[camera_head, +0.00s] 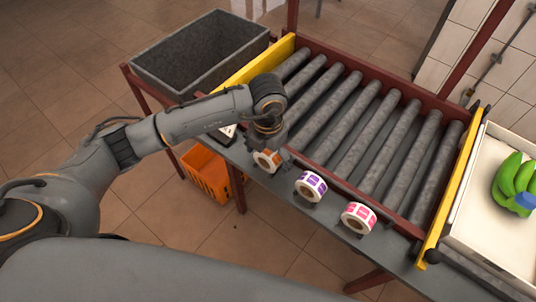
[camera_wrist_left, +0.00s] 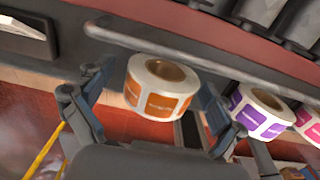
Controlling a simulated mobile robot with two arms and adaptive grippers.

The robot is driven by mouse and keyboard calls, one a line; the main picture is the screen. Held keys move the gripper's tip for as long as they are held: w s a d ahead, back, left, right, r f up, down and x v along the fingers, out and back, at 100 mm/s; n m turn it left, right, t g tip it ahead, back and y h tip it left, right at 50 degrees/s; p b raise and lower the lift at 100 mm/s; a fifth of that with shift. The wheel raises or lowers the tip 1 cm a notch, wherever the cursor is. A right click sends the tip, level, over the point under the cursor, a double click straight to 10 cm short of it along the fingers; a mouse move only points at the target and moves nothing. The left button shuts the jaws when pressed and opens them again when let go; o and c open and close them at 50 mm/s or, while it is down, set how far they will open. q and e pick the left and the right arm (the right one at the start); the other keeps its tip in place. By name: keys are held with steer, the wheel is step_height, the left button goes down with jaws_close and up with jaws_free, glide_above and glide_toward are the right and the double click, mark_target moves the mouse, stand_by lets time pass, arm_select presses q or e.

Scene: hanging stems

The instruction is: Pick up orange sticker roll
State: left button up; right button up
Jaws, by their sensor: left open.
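The orange sticker roll (camera_head: 266,160) sits on the narrow ledge in front of the roller conveyor, partly hidden by my left gripper (camera_head: 270,153) in the head view. In the left wrist view the orange roll (camera_wrist_left: 158,90) shows white with orange labels and a brown core. It lies between the two spread fingers of my left gripper (camera_wrist_left: 150,103). The fingers are open, one on each side of the roll, and I see no clear grip on it. My right gripper is not in view.
A purple sticker roll (camera_head: 311,186) and a pink sticker roll (camera_head: 358,217) stand on the same ledge to the right. The roller conveyor (camera_head: 350,120) lies behind. A grey bin (camera_head: 200,50) is at back left, an orange crate (camera_head: 208,172) below, and green bananas (camera_head: 515,180) at right.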

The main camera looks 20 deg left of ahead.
arm_select(q)
steer(key=c, duration=1.4)
